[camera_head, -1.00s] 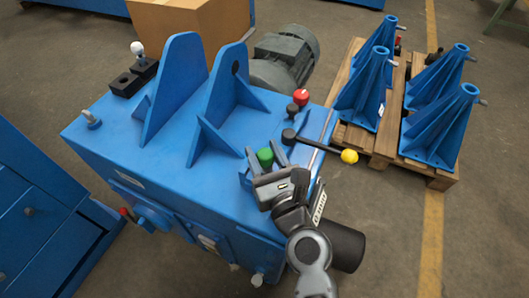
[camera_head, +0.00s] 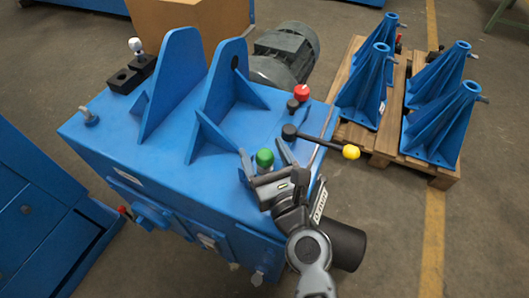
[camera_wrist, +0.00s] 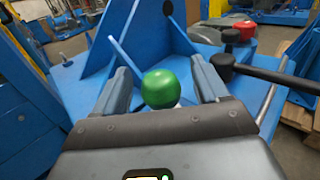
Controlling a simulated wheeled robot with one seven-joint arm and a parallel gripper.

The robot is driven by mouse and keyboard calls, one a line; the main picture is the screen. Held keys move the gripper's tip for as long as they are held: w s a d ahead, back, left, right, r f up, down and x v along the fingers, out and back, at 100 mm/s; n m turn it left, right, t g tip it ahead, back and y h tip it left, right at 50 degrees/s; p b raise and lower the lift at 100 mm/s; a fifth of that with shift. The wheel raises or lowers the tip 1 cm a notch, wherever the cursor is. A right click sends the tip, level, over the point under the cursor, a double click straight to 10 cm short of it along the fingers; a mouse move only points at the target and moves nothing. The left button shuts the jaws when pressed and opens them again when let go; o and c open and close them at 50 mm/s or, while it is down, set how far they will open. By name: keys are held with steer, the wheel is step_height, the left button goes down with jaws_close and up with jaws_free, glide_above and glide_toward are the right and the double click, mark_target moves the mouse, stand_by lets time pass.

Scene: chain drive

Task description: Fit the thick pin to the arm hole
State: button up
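A pin with a green ball head (camera_head: 264,158) stands on the blue machine's top near its right front corner; the frames do not show whether it is the thick pin. It also shows in the wrist view (camera_wrist: 166,89), with a bit of pale shank below the ball. My gripper (camera_head: 264,150) is open, with one finger on each side of the green ball and visible gaps. A black lever arm (camera_head: 318,141) with a yellow knob (camera_head: 351,152) reaches past the machine's right edge. Any hole in the arm cannot be made out.
A red knob (camera_head: 302,92) and a small black knob (camera_head: 292,106) stand behind the lever. Two blue upright plates (camera_head: 172,85) rise mid-machine; the right plate (camera_head: 226,80) has a hole. A pallet (camera_head: 383,142) with blue stands is at right.

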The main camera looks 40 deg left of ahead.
steer(key=shift+d+f, duration=0.1)
steer(key=shift+v, duration=3.85)
steer(key=shift+s, duration=0.1)
steer(key=s+d+n+t+h+p, duration=0.2)
steer(key=s+d+n+h, duration=0.3)
steer(key=d, duration=0.7)
steer(key=s+d+n+t+h+p, duration=0.2)
steer(key=s+d+n+h, duration=0.3)
steer(key=d, duration=0.8)
steer(key=s+d+r+n+t+h+p, duration=0.1)
steer(key=s+d+r+n+h+p, duration=0.2)
steer(key=s+d+r+n, duration=0.8)
steer(key=s+r+n+h, duration=0.2)
steer(key=s+r+n, duration=0.1)
steer(key=shift+s+d+r+t, duration=0.2)
steer(key=shift+d+t, duration=0.1)
steer(key=shift+d, duration=0.05)
steer(key=shift+c, duration=0.2)
